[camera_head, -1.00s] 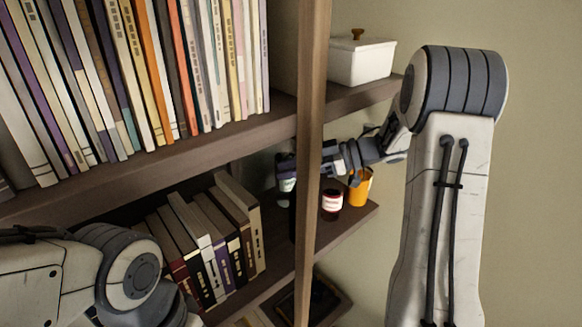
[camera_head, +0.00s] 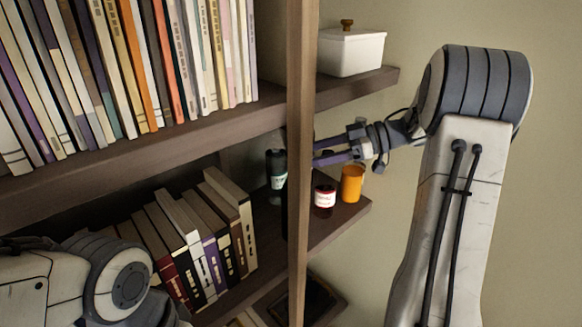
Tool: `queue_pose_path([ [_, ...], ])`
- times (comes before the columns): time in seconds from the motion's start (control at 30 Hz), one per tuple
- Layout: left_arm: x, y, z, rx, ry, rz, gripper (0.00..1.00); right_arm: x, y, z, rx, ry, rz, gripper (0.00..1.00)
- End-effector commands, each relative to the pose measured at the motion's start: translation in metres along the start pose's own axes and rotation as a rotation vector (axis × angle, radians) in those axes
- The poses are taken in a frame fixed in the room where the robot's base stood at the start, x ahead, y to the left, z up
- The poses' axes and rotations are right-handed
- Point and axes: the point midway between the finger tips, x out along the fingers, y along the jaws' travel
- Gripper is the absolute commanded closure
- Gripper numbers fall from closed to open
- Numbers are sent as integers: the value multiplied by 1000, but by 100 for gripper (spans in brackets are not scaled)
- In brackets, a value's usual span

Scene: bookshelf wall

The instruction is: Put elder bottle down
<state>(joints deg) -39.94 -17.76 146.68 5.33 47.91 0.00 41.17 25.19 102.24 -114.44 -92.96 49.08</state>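A dark bottle with a pale label (camera_head: 277,172) stands upright on the lower shelf, just left of the wooden post. I take it for the elder bottle; its label is too small to read. My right gripper (camera_head: 322,151) reaches in from the right above the lower shelf. A gap shows between the bottle and the visible fingers, partly covered by the post. My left arm shows at the lower left, but its gripper is not in view.
A dark red jar with a white label (camera_head: 325,196) and an orange mug (camera_head: 352,183) stand under my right gripper. The post (camera_head: 300,240) stands in front of the shelf. Books (camera_head: 205,245) lean left of the bottle. A white lidded box (camera_head: 351,52) is above.

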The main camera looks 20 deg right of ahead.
Motion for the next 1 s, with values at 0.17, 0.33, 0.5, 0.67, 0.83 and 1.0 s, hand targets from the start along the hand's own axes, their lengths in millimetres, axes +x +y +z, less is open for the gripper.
queue_pose_path([
  [0.17,13,-1,1,-2,0,0,50,-32,1,2,-2,-1,3,32],
  [0.33,16,-1,1,-3,0,0,50,-46,0,1,0,-1,0,32],
  [0.5,16,-1,1,-3,0,0,50,-48,0,0,0,-1,0,32],
  [0.67,15,-1,1,-3,0,0,50,-48,0,0,0,0,-1,32],
  [0.83,15,-1,1,-3,0,0,50,-48,0,0,0,0,-1,32],
  [1.0,15,-1,1,-3,0,0,50,-47,0,-1,-1,0,-2,32],
])
